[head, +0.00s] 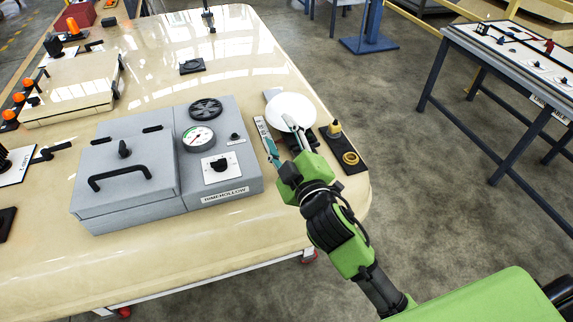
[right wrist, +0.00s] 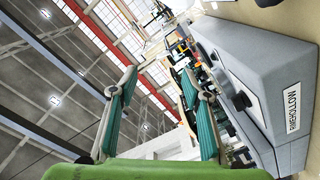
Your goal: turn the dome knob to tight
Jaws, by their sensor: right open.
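A white round dome-like object (head: 291,108) sits on the table by the right side of the grey box; I cannot tell whether it carries the dome knob. My right gripper (head: 275,123) is open and empty at its near side, its two fingers apart. One finger overlaps the white object in the head view; contact cannot be told. The open fingers also show in the right wrist view (right wrist: 158,82), with the box to their right. A black knob on a white plate (head: 220,167) is on the box front, left of the gripper. My left gripper is out of view.
The grey box (head: 225,190) has a gauge (head: 198,138), a black handwheel (head: 206,109) and a lidded left part with a handle (head: 120,178). The front table strip is clear.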

